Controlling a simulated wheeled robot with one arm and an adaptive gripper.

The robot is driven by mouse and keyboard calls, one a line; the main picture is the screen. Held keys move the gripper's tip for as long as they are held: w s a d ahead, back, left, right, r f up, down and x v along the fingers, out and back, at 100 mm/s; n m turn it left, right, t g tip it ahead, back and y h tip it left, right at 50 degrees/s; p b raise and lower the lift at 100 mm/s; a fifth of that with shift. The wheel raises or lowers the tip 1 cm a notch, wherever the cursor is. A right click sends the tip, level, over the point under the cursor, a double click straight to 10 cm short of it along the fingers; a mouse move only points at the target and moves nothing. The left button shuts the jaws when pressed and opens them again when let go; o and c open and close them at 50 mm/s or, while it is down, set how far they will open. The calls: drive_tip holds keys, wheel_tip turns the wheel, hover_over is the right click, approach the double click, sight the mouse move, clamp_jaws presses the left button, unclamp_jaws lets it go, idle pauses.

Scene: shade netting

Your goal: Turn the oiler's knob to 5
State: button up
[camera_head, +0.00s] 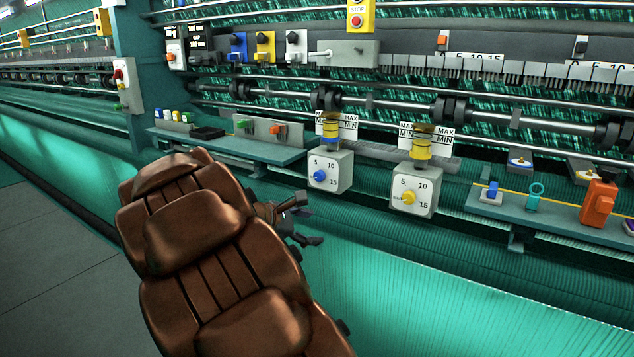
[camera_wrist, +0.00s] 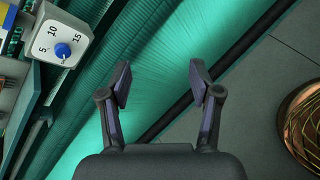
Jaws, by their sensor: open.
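Two oilers hang on the machine rail in the head view, each a white dial box under a yellow-banded cup with MAX/MIN plates. The left box (camera_head: 343,163) has a blue knob (camera_head: 319,176); the right box (camera_head: 425,184) has a yellow knob (camera_head: 408,198). Both dials read 5, 10, 15. The blue knob (camera_wrist: 62,50) also shows at upper left in the wrist view; its mark seems to face away from the numbers, but is too small to be sure. My gripper (camera_head: 308,226) is open and empty (camera_wrist: 161,75), below and left of the blue-knob oiler, apart from it.
A left shelf (camera_head: 290,155) carries small boxes and switches. A right shelf (camera_head: 540,222) holds blue, teal and orange items. Rollers and bars run above the oilers. Green netting (camera_head: 430,290) spreads below, with grey floor at left.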

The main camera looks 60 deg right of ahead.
drive_tip(key=w+d+r+n+h, duration=0.1)
drive_tip(key=w+d+n+h, duration=0.3)
drive_tip(key=w+d+n, duration=0.55)
drive_tip(key=n+t+h+b, duration=0.2)
drive_tip(key=n+t, duration=0.2)
approach(318, 178)
drive_tip(key=d, duration=0.2)
drive_tip(key=shift+w+d+p, duration=0.2)
drive_tip(key=shift+d+p, duration=0.95)
drive_tip(key=shift+d, duration=2.55)
drive_tip(key=shift+f, duration=0.1)
drive_tip(key=c, duration=1.1)
